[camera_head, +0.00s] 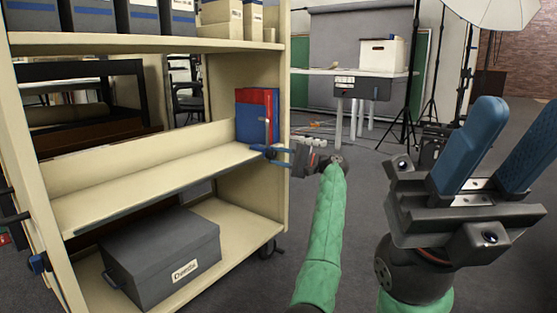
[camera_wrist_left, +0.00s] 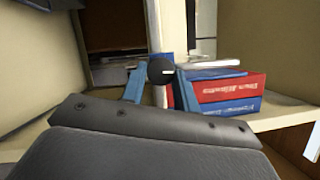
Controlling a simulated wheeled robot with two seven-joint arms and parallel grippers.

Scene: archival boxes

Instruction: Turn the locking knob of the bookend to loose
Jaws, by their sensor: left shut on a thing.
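The bookend stands beside the books at the right end of the middle shelf; only its slim grey post (camera_head: 267,130) shows clearly. Its round black locking knob (camera_wrist_left: 160,70) has a white mark that points right in the left wrist view. My left gripper (camera_head: 264,149) reaches in from the right of the cart, and its blue fingers (camera_wrist_left: 160,88) stand on either side of the knob, shut on it. The fingers hide part of the bookend, and I cannot read any lock labels. My right gripper (camera_head: 522,115) is open and empty at the right, away from the cart.
Red and blue books (camera_head: 257,112) stand beside the bookend on the cream shelf cart (camera_head: 150,185). A grey box (camera_head: 160,255) sits on the lower shelf. The middle shelf is bare left of the books. A table (camera_head: 345,72) with a white box (camera_head: 382,55) stands behind.

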